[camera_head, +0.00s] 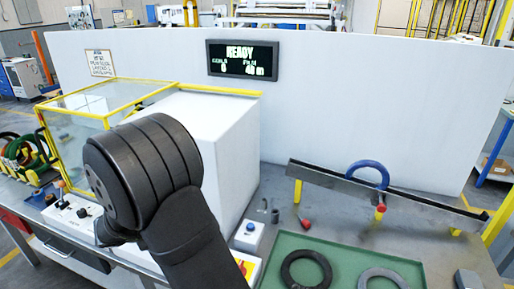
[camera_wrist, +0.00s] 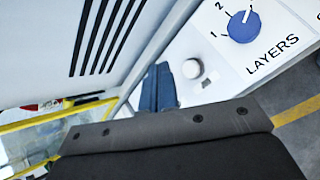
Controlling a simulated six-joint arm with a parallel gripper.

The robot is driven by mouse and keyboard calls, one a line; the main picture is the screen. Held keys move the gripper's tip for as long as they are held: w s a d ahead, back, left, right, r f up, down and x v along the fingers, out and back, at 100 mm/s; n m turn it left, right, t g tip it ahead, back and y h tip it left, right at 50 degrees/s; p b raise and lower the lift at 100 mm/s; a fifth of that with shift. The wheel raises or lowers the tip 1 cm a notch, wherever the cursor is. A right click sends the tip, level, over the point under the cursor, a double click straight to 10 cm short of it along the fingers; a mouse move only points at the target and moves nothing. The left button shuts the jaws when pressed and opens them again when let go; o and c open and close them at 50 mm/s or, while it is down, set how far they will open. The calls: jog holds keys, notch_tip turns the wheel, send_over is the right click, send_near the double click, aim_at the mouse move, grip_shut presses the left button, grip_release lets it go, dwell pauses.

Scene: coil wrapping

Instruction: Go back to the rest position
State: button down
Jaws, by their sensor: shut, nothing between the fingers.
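My gripper (camera_wrist: 158,72) shows in the wrist view as two narrow blue fingers side by side, pressed together with nothing between them. The fingertips are near a round white knob (camera_wrist: 192,68) on a white panel; I cannot tell whether they touch it. A blue dial (camera_wrist: 243,27) marked LAYERS is to the right of them. In the head view my dark arm reaches across the front left, over the control panel (camera_head: 75,214) of the white machine (camera_head: 200,130). My gripper is hidden there.
A yellow-framed clear guard (camera_head: 85,108) stands left of my arm. A display (camera_head: 242,60) reads READY. A green tray (camera_head: 345,262) holds a black ring (camera_head: 306,268) and a grey ring (camera_head: 383,281). A blue ring (camera_head: 369,174) stands at the sloping rail (camera_head: 330,181).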

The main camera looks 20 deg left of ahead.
jog(key=shift+f, duration=0.3)
notch_tip(320, 180, up, 6)
jog(key=shift+f, duration=0.2)
